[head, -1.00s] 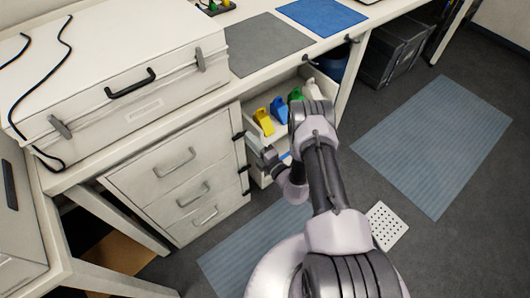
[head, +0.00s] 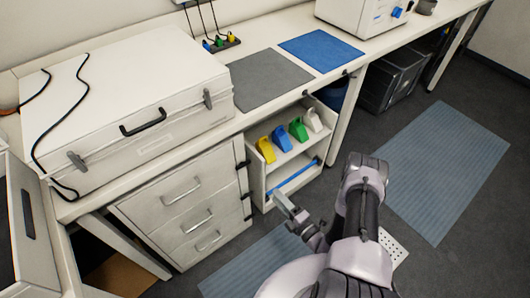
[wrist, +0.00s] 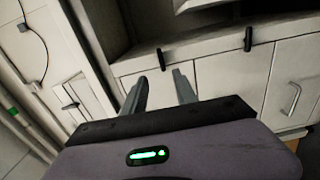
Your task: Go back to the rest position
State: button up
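No object is held.
A large white case (head: 125,95) stands on the bench.

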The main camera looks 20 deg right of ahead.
jog(key=w+a+r+n+g+y, duration=0.1)
jog(key=a+r+n+g+y, duration=0.45)
jog(key=r+n, duration=0.6)
jog(key=w+a+r+n+g+y, duration=0.1)
jog(key=a+r+n+g+y, duration=0.65)
jog(key=r, duration=0.65)
jog(key=s+a+r+n+g+h, duration=0.4)
jog(key=s+r+n+h, duration=0.3)
jog(key=n, duration=0.5)
jog(key=s+d+r+n+t+h, duration=0.5)
jog(key=s+r+n+h, duration=0.4)
jog(key=n, duration=0.6)
jog(key=s+d+r, duration=0.1)
jog(key=s+r, duration=0.1)
jog(key=s, duration=0.1)
jog(key=shift+s+t+h, duration=0.15)
jog(key=shift+t+h, duration=0.15)
